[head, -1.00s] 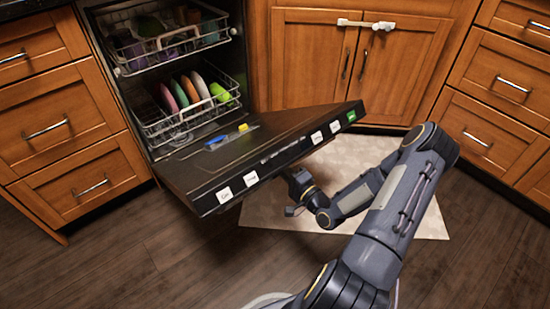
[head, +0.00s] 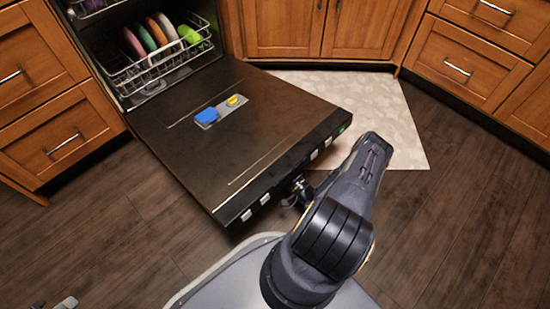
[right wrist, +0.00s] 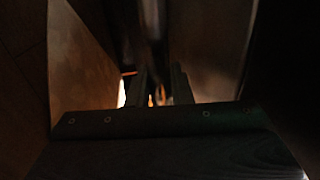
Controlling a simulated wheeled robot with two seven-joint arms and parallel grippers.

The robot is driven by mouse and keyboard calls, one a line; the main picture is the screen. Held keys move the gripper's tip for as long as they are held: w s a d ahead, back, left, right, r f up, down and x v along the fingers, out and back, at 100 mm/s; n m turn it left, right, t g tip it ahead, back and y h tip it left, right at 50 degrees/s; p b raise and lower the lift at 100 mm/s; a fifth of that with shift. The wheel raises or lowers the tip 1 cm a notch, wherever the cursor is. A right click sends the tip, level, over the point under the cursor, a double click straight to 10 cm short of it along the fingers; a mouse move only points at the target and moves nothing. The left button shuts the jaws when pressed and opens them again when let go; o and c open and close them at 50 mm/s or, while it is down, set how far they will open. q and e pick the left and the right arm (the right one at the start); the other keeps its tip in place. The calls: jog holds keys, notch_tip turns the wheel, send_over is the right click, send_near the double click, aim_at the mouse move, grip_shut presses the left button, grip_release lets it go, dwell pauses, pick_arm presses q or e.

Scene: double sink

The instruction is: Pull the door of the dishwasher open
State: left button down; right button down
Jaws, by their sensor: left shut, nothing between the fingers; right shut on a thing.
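The dishwasher door (head: 190,150) is folded far down and juts out over the floor, nearly flat, its inner face up. The dishwasher's inside and its lower rack (head: 165,62) are exposed. My right gripper (head: 299,190) is at the door's outer edge, shut on the door, its fingers partly hidden by the edge. Its fingers (right wrist: 160,88) show dimly in the dark right wrist view, where the grip itself is unclear. My left gripper (head: 54,304) just shows at the bottom left corner, shut and empty, well apart from the door.
Colored plates (head: 155,32) stand in the lower rack. Wooden drawers (head: 55,110) flank the dishwasher at left, and more cabinets (head: 320,25) stand behind. A pale mat (head: 385,110) lies on the dark wood floor right of the door. The floor at right is clear.

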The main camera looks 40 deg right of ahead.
jog(key=shift+f, duration=0.1)
jog(key=c, duration=1.3)
grip_release()
jog(key=shift+c, duration=0.2)
jog(key=s+f+p, duration=0.1)
jog(key=s, duration=0.6)
jog(key=shift+s+d+p, duration=0.3)
jog(key=shift+s+d, duration=0.05)
jog(key=shift+f, duration=0.25)
